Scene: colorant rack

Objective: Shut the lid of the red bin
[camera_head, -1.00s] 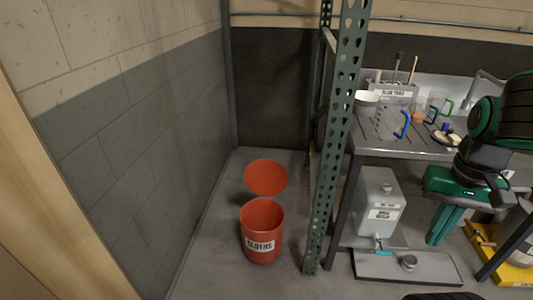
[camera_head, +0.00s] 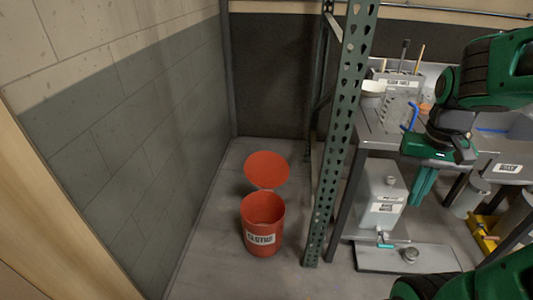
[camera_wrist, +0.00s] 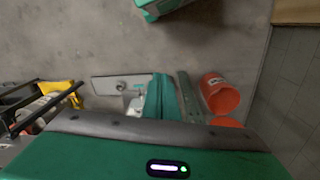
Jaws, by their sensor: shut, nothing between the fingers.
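The red bin (camera_head: 262,236) stands on the floor left of the green rack post, with a "CLOTHS" label on its front. Its round red lid (camera_head: 266,169) is open, raised behind the bin's mouth. In the wrist view the bin (camera_wrist: 220,94) is right of the middle, with part of the lid (camera_wrist: 226,121) below it. My gripper (camera_head: 422,188) is right of the post in front of the metal bench, well apart from the bin, fingers pointing down. The green fingers (camera_wrist: 163,97) are together and hold nothing.
The perforated green post (camera_head: 340,130) stands between my gripper and the bin. A grey canister (camera_head: 382,190) and a flat tray (camera_head: 395,260) are under the bench (camera_head: 375,140). A block wall is at left. The floor left of and before the bin is clear.

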